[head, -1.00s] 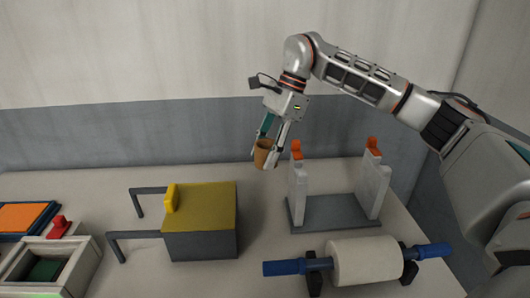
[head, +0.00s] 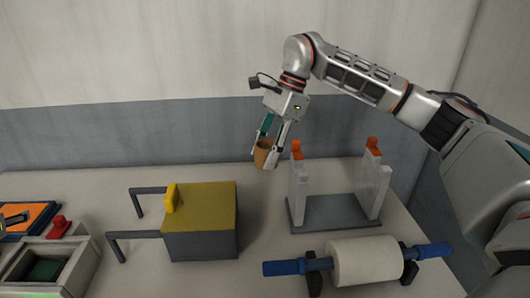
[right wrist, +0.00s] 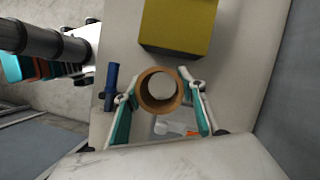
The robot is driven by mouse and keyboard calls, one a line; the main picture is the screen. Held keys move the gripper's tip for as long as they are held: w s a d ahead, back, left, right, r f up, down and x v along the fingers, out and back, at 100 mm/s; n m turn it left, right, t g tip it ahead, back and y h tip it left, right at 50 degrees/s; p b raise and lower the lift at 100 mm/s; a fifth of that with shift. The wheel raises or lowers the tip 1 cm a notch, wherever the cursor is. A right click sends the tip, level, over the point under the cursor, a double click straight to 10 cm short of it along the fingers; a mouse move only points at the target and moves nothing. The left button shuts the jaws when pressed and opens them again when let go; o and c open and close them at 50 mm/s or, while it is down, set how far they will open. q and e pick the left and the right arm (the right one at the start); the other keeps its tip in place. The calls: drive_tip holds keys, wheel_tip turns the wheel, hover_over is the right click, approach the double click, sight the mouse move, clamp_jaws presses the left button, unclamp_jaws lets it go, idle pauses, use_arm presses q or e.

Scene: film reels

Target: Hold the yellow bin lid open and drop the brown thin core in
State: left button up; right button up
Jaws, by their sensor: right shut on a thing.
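The brown thin core (head: 262,159) is a short tube held in the air by my right gripper (head: 266,152), behind and to the right of the bin. In the right wrist view the core (right wrist: 147,101) shows end-on between the two fingers. The dark grey bin (head: 203,245) stands on the table with its yellow lid (head: 208,206) down. A yellow tab (head: 171,198) stands up at the lid's left edge.
Two dark bars (head: 137,235) stick out left of the bin. A grey stand (head: 340,212) with orange-topped posts is to its right. In front lies a white roll (head: 365,261) with blue ends. A pale box (head: 80,262) with a red knob and the orange pad (head: 38,213) are left.

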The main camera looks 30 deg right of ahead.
use_arm(q)
drive_tip(key=d+r+g+h, duration=0.2)
drive_tip(key=d+r+h, duration=0.1)
drive_tip(key=d, duration=1.3)
drive_tip(key=m+g, duration=0.4)
drive_tip(key=g, duration=0.1)
approach(169, 192)
drive_tip(key=shift+w+a+r+h, duration=0.3)
drive_tip(key=shift+w+a, duration=0.1)
drive_tip(key=shift+w, duration=0.15)
drive_tip(key=shift+g, duration=0.3)
drive_tip(key=shift+s+x, duration=0.2)
drive_tip(key=shift+x, duration=2.7)
drive_tip(key=shift+s+x, duration=0.2)
drive_tip(key=shift+x, duration=2.7)
drive_tip(key=shift+d+f, duration=0.15)
clamp_jaws()
